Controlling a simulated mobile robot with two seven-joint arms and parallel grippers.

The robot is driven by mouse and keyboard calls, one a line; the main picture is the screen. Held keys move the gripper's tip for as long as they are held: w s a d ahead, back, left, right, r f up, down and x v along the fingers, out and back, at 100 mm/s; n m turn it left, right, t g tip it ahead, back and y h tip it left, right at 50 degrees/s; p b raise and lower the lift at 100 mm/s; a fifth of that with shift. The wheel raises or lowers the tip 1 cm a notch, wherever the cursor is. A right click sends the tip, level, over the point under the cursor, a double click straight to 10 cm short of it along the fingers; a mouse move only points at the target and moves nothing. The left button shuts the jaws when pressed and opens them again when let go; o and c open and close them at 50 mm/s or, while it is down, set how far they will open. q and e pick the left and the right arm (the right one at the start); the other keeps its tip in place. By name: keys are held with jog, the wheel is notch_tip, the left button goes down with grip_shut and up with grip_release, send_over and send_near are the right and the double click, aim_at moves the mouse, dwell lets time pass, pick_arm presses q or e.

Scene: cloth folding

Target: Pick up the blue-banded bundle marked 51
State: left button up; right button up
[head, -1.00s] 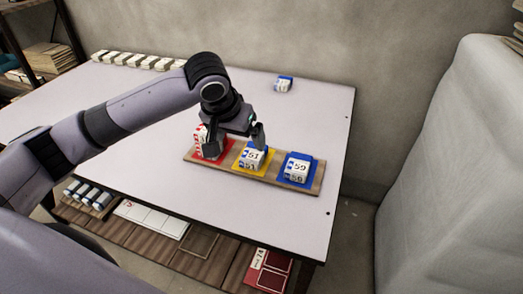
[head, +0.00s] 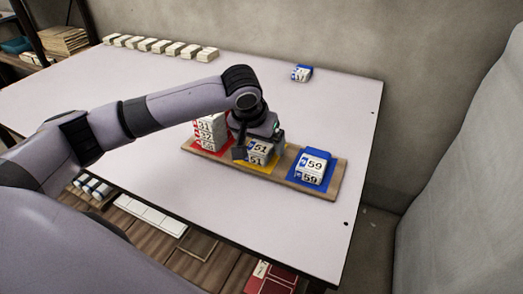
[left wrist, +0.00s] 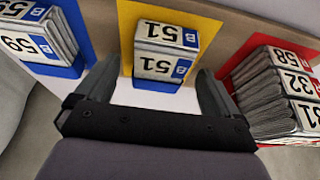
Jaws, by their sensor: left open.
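The bundle marked 51 (head: 257,152) sits on the yellow square of the wooden board. Two 51 labels with blue B marks show; I cannot tell whether they belong to one bundle or two stacked ones. It also shows in the left wrist view (left wrist: 166,48), upside down, with blue at its edge. My left gripper (head: 259,150) is open above the yellow square. In the left wrist view its two fingers (left wrist: 155,92) stand either side of the 51 bundle, apart from it. My right gripper is not in view.
A red square holds a taller stack (head: 210,133) marked 32 and 58, close to one finger. A blue square holds bundles marked 59 (head: 313,167). A lone blue-banded bundle (head: 302,73) lies at the back. White blocks (head: 160,46) line the table's far edge.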

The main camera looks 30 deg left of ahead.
pick_arm(q)
jog(key=shift+w+f, duration=0.1)
jog(key=shift+f, duration=0.05)
jog(key=c, duration=1.1)
jog(key=shift+c, duration=0.3)
